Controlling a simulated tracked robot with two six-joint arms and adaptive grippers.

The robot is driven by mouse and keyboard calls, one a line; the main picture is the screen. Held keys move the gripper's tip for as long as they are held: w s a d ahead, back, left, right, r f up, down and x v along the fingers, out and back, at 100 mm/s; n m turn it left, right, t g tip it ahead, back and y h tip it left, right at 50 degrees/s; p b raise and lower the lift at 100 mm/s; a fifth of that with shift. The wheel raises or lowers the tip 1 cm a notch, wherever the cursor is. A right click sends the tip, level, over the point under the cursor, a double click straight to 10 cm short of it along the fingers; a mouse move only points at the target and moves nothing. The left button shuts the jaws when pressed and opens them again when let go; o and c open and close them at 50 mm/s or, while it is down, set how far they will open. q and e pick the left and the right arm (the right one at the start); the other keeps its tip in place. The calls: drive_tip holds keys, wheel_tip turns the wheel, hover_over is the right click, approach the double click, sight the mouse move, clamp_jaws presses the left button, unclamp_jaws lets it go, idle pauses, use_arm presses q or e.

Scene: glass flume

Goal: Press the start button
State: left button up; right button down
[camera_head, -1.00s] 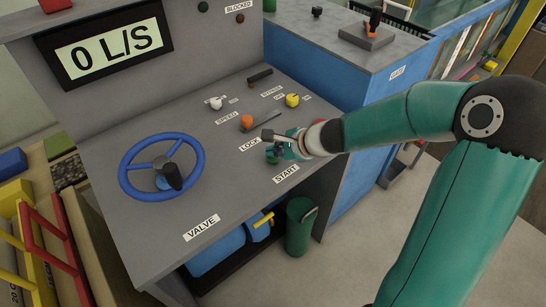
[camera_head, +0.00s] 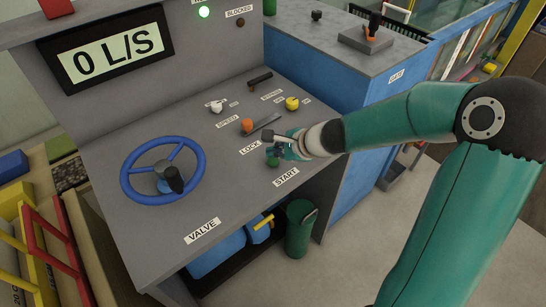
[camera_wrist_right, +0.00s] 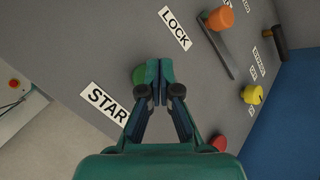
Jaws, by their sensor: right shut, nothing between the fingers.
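The green start button (camera_head: 273,162) is on the sloped grey console, just above the START label (camera_head: 286,177). My right gripper (camera_head: 273,150) points down at the button, its fingertips at or just above it. In the right wrist view the shut, empty fingers (camera_wrist_right: 158,82) partly cover the green button (camera_wrist_right: 138,75) next to its label. I cannot tell whether they touch it. My left gripper is not in view.
In the right wrist view a red knob (camera_wrist_right: 218,142) is close to the right of my gripper. The display (camera_head: 105,50) reads 0 L/S.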

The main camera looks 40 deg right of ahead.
sight(275, 162)
drive_tip(key=shift+r, duration=0.25)
wheel_tip(275, 162, up, 6)
drive_tip(key=p, duration=0.5)
drive_tip(key=shift+p, duration=0.3)
drive_tip(key=shift+f, duration=0.1)
